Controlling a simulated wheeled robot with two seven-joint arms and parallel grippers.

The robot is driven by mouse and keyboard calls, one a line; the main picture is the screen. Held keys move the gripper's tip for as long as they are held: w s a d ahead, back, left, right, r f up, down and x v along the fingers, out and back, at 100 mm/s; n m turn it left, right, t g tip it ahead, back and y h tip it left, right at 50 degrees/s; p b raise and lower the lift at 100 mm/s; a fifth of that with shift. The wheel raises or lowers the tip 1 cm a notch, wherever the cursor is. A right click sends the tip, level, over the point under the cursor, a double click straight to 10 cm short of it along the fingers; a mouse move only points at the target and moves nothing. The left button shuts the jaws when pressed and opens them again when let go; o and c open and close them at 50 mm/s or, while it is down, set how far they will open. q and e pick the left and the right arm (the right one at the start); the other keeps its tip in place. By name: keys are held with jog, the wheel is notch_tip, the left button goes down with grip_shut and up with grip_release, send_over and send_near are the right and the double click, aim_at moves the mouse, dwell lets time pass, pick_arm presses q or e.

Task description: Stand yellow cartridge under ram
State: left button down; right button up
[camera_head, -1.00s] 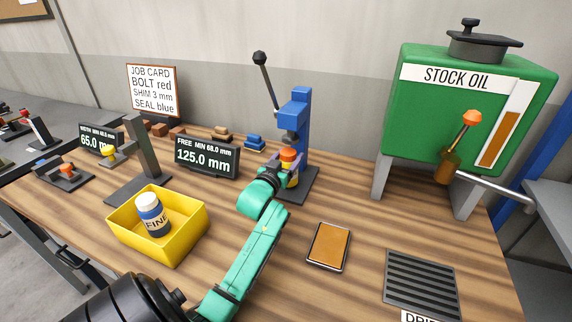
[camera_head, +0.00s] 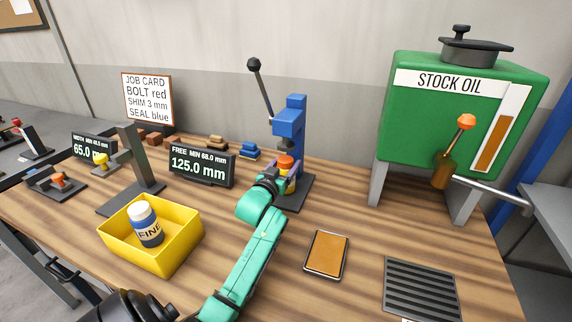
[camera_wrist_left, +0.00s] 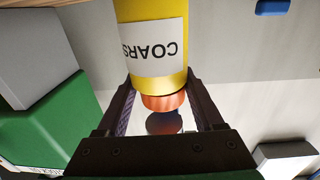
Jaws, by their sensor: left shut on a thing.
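The yellow cartridge (camera_wrist_left: 157,12) has a white label reading COARS, with the rest cut off, and an orange-red cap. In the wrist view my left gripper (camera_wrist_left: 163,95) is shut on it near the cap end. In the head view the cartridge's orange cap (camera_head: 286,161) shows under the ram of the blue press (camera_head: 289,122), above its dark base plate. My left gripper (camera_head: 283,183) hides part of the cartridge, and I cannot tell whether its bottom touches the plate. My right gripper is not in view.
A yellow bin (camera_head: 168,255) holds a white-and-blue FINE cartridge (camera_head: 146,228). A display (camera_head: 202,166) reading 125.0 mm stands left of the press. A framed tan pad (camera_head: 326,254), a drip grate (camera_head: 421,287) and the green STOCK OIL tank (camera_head: 420,120) are to the right.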

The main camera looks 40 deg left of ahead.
aim_at(284, 168)
pick_arm(q)
jog(key=shift+s+d+f, duration=0.1)
jog(key=shift+f, duration=0.4)
dwell(0.5)
jog(key=shift+c, duration=0.6)
grip_release()
jog(key=shift+o, duration=0.6)
jog(key=p+v, duration=0.3)
jog(key=v, duration=0.1)
jog(key=shift+r, duration=0.35)
jog(key=p+v, duration=0.4)
jog(key=v, duration=0.6)
jog(key=shift+s+f, duration=0.2)
jog(key=shift+f, duration=0.1)
